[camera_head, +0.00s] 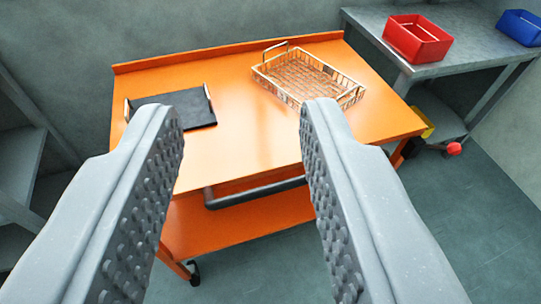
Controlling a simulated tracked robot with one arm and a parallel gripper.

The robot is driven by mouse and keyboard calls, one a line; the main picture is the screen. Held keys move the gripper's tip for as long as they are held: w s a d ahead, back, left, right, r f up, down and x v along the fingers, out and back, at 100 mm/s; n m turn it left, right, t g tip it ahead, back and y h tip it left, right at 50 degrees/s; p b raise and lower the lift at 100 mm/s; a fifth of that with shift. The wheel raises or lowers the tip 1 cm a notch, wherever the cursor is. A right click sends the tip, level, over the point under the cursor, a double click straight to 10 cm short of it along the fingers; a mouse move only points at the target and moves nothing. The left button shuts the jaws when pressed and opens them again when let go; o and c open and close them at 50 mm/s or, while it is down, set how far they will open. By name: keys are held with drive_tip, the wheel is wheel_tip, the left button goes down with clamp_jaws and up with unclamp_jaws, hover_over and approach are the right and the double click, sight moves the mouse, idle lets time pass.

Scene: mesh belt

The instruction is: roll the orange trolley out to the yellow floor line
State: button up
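The orange trolley (240,114) stands against the wall, with a flat top, a raised back lip and a lower shelf (225,228). A dark push handle (255,194) runs along its front, partly hidden by my right finger. My gripper (240,112) is open, with its two ridged grey fingers wide apart in front of the trolley. Nothing shows between the fingers but the trolley behind them. I cannot tell how far the handle is from the fingers. One black caster (194,273) shows at the lower left. The yellow floor line is not visible.
On the trolley top are a wire basket (348,98) and a black tray (197,110). A grey table (452,66) at right holds a red bin (417,40) and a blue bin (522,27). A grey shelf (22,160) stands at left. Floor (460,215) at right front is clear.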

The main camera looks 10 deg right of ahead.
drive_tip(key=w+d+f+n+t+h+p, duration=0.1)
drive_tip(key=w+d+f+n+h+p, duration=0.35)
drive_tip(key=w+d+f+n, duration=0.8)
wheel_tip(320, 180, down, 24)
drive_tip(key=s+d+n+g+y+p, duration=0.1)
drive_tip(key=s+d+n+y+p, duration=0.15)
drive_tip(key=n+y+p, duration=0.5)
drive_tip(key=shift+n+y, duration=0.4)
drive_tip(key=shift+y, duration=0.2)
drive_tip(key=b+x, duration=0.4)
drive_tip(key=x, duration=1)
drive_tip(key=shift+w+d, duration=0.15)
drive_tip(key=shift+w, duration=0.15)
drive_tip(key=shift+r, duration=0.1)
clamp_jaws()
